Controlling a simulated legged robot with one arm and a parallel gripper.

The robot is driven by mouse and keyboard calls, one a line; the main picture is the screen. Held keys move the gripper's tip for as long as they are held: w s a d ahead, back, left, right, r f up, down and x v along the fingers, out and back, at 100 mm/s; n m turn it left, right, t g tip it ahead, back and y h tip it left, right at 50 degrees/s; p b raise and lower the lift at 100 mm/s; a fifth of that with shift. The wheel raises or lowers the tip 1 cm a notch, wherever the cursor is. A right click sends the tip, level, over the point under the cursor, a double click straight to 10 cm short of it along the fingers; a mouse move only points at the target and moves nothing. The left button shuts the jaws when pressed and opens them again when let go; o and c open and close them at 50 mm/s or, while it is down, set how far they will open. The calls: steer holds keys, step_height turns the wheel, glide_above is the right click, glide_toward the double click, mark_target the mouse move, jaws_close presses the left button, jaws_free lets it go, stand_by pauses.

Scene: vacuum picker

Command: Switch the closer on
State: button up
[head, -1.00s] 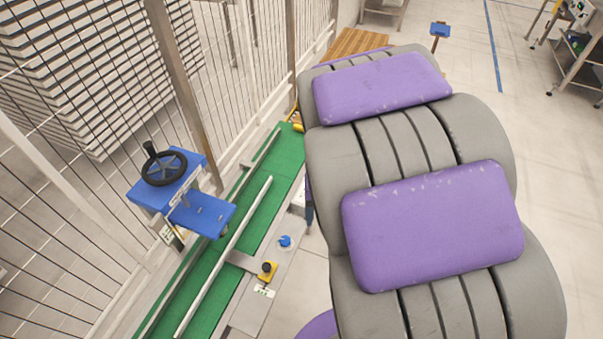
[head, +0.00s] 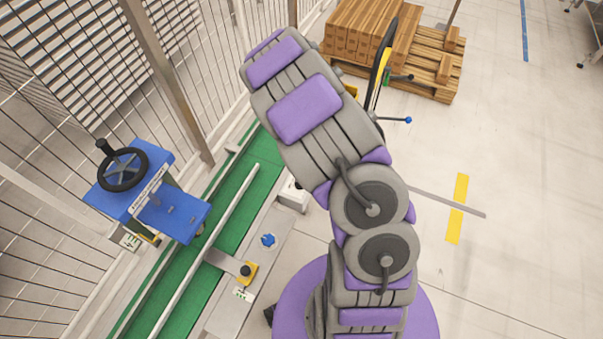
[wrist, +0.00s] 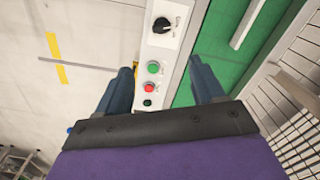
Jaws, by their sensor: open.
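A light control panel (wrist: 172,48) lies ahead in the wrist view. It carries a black rotary knob (wrist: 162,25), a green button (wrist: 153,67), a red button (wrist: 149,88) and a small dark button (wrist: 147,103). The labels are too small to read, so I cannot tell which control belongs to the closer. My gripper (wrist: 161,66) is open and empty, its two blue-grey fingers on either side of the panel in the picture. The knob shows beyond the fingertips, and no contact is visible. In the head view the gripper is hidden.
A green conveyor (head: 236,202) with a rail runs beside a wire fence (head: 60,95). A blue machine with a black handwheel (head: 122,169) stands beside it. A yellow-based black button (head: 246,270) and a blue knob (head: 268,240) sit nearby. Pallets (head: 440,72) stand at the back.

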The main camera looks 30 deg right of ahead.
step_height(320, 180, down, 4)
steer(key=a, duration=0.3)
steer(key=b, duration=0.3)
glide_above(298, 182)
steer(key=d, duration=0.2)
step_height(298, 182, down, 8)
steer(key=shift+s+d+f, duration=0.1)
steer(key=shift+d+f, duration=0.05)
steer(key=shift+f, duration=0.05)
steer(key=a+f, duration=0.1)
steer(key=f, duration=0.1)
steer(key=a+f, duration=0.2)
steer(key=shift+d+f, duration=0.25)
steer(key=shift+d, duration=1)
steer(key=shift+c, duration=0.3)
steer(key=shift+a+r, duration=0.1)
steer(key=shift+a, duration=0.85)
steer(key=c, duration=0.6)
steer(key=shift+d, duration=0.45)
steer(key=c, duration=0.4)
steer(key=shift+a, duration=0.1)
